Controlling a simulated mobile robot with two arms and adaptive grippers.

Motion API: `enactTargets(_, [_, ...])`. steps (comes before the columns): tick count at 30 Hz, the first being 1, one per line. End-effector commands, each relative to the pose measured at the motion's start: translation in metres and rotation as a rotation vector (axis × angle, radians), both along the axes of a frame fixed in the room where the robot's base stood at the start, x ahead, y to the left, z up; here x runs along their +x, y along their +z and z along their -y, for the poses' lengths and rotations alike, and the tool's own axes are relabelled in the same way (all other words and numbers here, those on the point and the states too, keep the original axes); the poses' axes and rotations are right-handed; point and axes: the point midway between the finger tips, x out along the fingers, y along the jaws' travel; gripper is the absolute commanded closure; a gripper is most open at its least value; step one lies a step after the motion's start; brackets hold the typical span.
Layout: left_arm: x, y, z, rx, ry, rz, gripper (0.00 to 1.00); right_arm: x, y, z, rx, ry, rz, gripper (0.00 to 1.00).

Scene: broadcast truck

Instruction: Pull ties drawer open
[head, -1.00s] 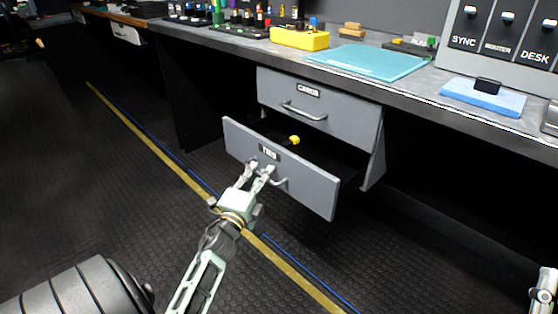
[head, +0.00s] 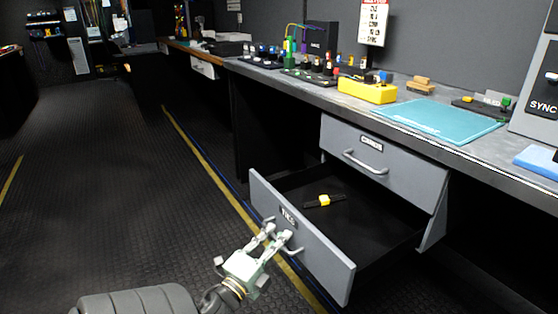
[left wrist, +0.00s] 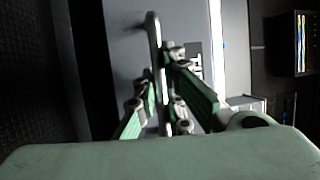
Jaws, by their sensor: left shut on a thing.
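The grey ties drawer (head: 320,254) is the lower drawer under the counter and stands well open, its dark inside showing. A black item with a yellow part (head: 324,201) lies in it. My left gripper (head: 279,236) is at the drawer's front beside the label. In the left wrist view my left gripper (left wrist: 166,98) is shut on the drawer's handle (left wrist: 154,45), with the fingers on both sides of the bar. Part of the label (left wrist: 195,62) shows there too. My right gripper is not seen.
The upper drawer (head: 384,168) is shut. On the counter (head: 478,150) above are a teal mat (head: 446,120), a yellow box (head: 367,90) and a blue block (head: 540,160). The dark floor (head: 120,200) to the left is clear.

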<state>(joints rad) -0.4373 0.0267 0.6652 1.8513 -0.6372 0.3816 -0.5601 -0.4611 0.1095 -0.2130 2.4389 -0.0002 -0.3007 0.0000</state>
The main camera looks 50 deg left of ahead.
Motion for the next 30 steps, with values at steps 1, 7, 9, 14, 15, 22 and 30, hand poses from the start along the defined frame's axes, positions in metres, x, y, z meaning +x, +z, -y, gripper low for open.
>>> enactTargets(1, [0.0, -0.002, 0.001, -0.008, -0.003, 0.0, 1.0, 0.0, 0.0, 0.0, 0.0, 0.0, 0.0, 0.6])
enactTargets(7, [0.0, -0.002, 0.001, -0.007, -0.002, -0.001, 0.86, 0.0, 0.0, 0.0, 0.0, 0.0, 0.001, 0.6])
enactTargets(9, [0.0, -0.002, 0.001, -0.007, -0.001, -0.001, 0.8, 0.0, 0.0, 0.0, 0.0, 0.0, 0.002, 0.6])
enactTargets(14, [0.0, -0.001, 0.001, -0.003, -0.001, -0.001, 0.72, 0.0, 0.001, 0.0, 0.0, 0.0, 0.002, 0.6])
enactTargets(15, [0.0, -0.001, 0.0, -0.003, -0.001, -0.001, 0.72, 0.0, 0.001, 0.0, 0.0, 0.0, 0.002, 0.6])
enactTargets(22, [-0.002, -0.002, 0.001, -0.002, 0.0, -0.001, 0.72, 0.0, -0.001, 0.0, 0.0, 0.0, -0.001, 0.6])
enactTargets(30, [-0.041, -0.01, 0.014, -0.006, 0.001, -0.004, 0.72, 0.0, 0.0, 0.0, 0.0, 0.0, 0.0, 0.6])
